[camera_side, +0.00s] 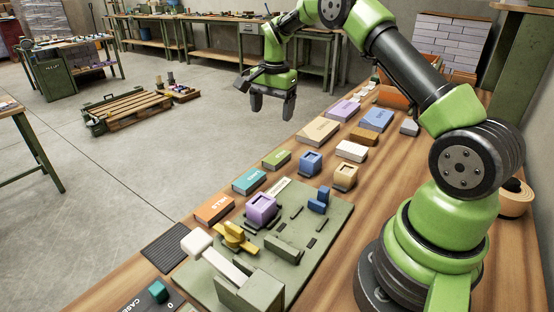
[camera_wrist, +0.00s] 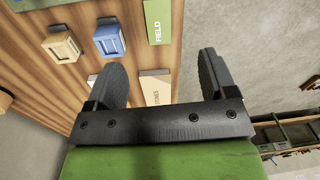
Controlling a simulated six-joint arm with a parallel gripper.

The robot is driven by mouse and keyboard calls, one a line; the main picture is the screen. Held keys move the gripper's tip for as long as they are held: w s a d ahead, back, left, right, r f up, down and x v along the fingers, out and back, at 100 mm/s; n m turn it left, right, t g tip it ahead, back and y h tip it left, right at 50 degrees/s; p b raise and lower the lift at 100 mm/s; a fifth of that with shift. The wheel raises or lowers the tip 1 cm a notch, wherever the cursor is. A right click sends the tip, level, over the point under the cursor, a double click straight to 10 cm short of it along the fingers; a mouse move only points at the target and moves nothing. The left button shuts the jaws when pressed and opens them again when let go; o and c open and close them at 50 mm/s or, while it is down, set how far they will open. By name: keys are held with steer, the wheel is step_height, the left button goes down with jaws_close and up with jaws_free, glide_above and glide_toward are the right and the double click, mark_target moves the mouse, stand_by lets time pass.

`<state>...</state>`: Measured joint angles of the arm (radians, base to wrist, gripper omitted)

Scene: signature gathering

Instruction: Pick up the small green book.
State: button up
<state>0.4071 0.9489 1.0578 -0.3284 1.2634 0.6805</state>
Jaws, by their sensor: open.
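The small green book (camera_side: 277,159) lies flat on the wooden table near its left edge, between a teal book and a large tan book in the side view. In the wrist view the green book (camera_wrist: 158,20) shows at the top, with the word FIELD on it. My gripper (camera_side: 272,108) is open and empty, raised in the air beyond the table's left edge in the side view, well apart from the book. In the wrist view the two dark fingers (camera_wrist: 165,82) are spread, with a cream book (camera_wrist: 155,88) seen below between them.
A teal book (camera_side: 249,181) and an orange book (camera_side: 214,209) lie nearer the camera. A large tan book (camera_side: 318,130) lies farther off. Blue (camera_side: 311,163) and tan (camera_side: 345,176) blocks stand to the right. A green fixture board (camera_side: 335,222) fills the table's near part.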

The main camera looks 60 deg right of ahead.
steer(key=m, duration=0.1)
glide_above(275, 158)
steer(key=shift+g, duration=0.4)
steer(key=f, duration=0.9)
steer(key=shift+s+d, duration=0.3)
steer(key=shift+d, duration=0.05)
steer(key=shift+w+a+f, duration=0.1)
steer(key=shift+w+f, duration=0.05)
steer(key=shift+f, duration=0.85)
steer(key=shift+w+a+f, duration=0.1)
steer(key=shift+a+f, duration=0.05)
steer(key=shift+f, duration=0.85)
steer(key=shift+w+a+f, duration=0.1)
steer(key=shift+w+f, duration=0.05)
steer(key=shift+f, duration=0.85)
steer(key=c, duration=1)
